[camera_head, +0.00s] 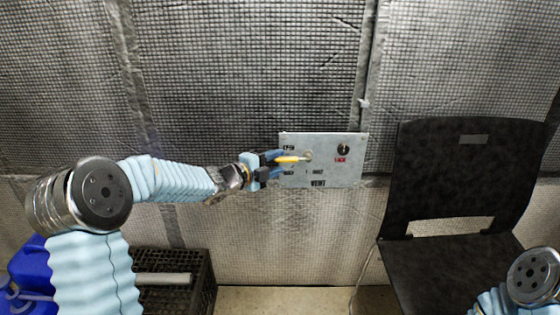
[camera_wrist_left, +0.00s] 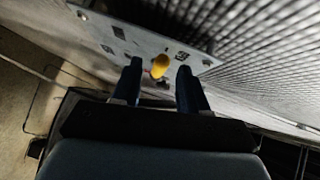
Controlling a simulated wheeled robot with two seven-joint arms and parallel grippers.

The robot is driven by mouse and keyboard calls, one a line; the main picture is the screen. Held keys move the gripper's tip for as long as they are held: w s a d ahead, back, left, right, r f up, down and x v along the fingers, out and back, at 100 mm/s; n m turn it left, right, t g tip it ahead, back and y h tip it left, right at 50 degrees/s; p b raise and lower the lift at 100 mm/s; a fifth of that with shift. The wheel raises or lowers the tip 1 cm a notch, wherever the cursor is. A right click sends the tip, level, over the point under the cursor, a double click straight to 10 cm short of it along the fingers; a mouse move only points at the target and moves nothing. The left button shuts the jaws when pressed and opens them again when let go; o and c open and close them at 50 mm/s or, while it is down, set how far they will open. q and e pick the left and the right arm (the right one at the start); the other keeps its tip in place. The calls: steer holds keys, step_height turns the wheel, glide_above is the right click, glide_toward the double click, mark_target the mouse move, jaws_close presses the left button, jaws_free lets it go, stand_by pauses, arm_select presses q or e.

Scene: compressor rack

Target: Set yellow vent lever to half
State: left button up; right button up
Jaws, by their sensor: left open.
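The yellow vent lever (camera_head: 289,159) sticks out to the left from its pivot on a grey panel (camera_head: 340,175) on the wall. The panel is marked OPEN, HALF, VENT and LOCK. My left gripper (camera_head: 277,159) is at the lever, its fingers open on either side of it. In the left wrist view the yellow lever (camera_wrist_left: 160,66) lies between the two dark fingertips (camera_wrist_left: 158,75), with gaps to both. The right gripper is out of view; only part of my right arm shows at the lower right.
A dark knob (camera_head: 344,149) sits above the LOCK label on the panel. A black chair (camera_head: 460,180) stands to the right of the panel. A black crate (camera_head: 200,285) stands on the floor at lower left. The wall is quilted and grey.

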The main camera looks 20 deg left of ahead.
arm_select(q)
steer(key=shift+x, duration=0.9)
steer(key=shift+c, duration=0.3)
jaws_close()
